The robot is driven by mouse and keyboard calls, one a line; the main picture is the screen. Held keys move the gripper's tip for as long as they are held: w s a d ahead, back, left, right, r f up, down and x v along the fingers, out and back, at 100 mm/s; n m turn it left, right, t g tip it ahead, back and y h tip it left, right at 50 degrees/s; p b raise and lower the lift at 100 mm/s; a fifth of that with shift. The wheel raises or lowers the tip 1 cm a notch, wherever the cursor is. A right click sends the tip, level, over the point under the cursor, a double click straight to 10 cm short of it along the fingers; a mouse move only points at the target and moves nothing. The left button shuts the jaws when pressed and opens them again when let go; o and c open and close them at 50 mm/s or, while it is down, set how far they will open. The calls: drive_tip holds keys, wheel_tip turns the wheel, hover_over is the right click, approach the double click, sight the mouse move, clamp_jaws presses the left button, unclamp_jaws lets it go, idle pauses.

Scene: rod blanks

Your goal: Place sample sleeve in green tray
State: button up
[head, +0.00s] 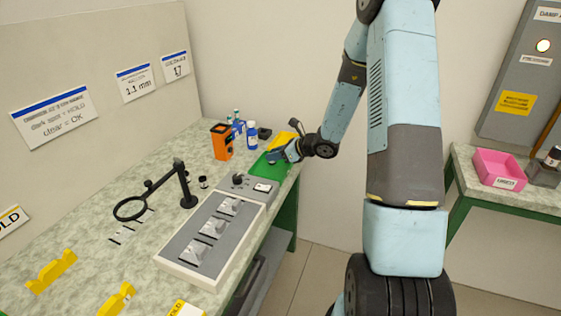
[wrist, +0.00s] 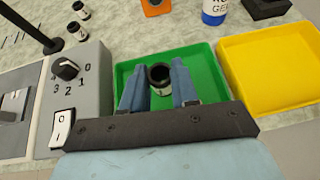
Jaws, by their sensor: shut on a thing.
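The green tray (wrist: 207,60) lies between a grey control box and a yellow tray in the wrist view. It also shows in the head view (head: 258,170), at the far right end of the bench. My gripper (wrist: 159,88) is over the green tray, its blue fingers shut on the sample sleeve (wrist: 160,76), a short dark tube with a pale band and an open top. The sleeve looks upright and within the tray's outline. I cannot tell whether it touches the tray floor. In the head view my gripper (head: 277,156) hides the sleeve.
The yellow tray (wrist: 272,70) is right of the green tray. The grey control box (wrist: 72,95) with a knob is on its left. Two similar small sleeves (wrist: 78,28) stand behind that box. An orange device (head: 221,142) and blue-labelled bottles (head: 252,134) stand behind the trays.

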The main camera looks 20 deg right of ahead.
drive_tip(key=shift+w+f, duration=0.2)
drive_tip(key=shift+f, duration=1.5)
drive_tip(key=shift+f, duration=0.1)
drive_tip(key=o, duration=1)
